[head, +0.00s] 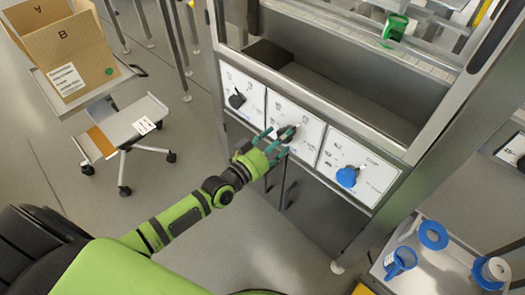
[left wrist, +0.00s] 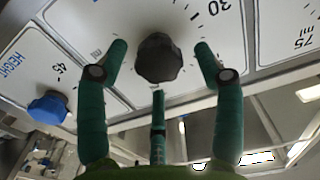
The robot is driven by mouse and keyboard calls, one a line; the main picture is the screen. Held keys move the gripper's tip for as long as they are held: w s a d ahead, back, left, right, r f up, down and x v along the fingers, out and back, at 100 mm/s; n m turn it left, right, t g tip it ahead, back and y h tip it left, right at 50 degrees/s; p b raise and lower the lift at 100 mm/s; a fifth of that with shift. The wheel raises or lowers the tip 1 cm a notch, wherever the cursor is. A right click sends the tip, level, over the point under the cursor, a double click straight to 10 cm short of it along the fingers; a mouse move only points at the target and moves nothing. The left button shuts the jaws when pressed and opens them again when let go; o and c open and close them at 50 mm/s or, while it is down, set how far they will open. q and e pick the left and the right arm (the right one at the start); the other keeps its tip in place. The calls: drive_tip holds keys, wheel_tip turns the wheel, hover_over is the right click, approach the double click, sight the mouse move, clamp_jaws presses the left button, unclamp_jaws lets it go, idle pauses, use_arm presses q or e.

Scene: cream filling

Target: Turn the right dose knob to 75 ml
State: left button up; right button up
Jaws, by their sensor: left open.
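Three white dial panels sit in a row on the front of a metal machine. The middle panel has a dark ribbed knob (head: 288,132), also central in the left wrist view (left wrist: 158,58). My left gripper (head: 275,141) is open in front of this knob; in the left wrist view its teal fingers (left wrist: 160,80) stand to both sides of it with a third below, and gaps show. The left panel has another black knob (head: 237,99). The right panel has a blue knob (head: 347,176), at the left in the wrist view (left wrist: 48,107) beside "HEIGHT". "75 ml" shows on the panel at the wrist view's right edge. My right gripper is out of view.
Above the panels is a metal-framed opening (head: 330,100). A cardboard box (head: 85,60) stands on a stand at the upper left, near a wheeled stool (head: 125,125). Blue and white items (head: 400,262) lie on a surface at the lower right. Floor is open left of my arm.

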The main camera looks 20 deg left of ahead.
use_arm(q)
drive_tip(key=v, duration=1)
drive_tip(key=shift+w+r, duration=0.1)
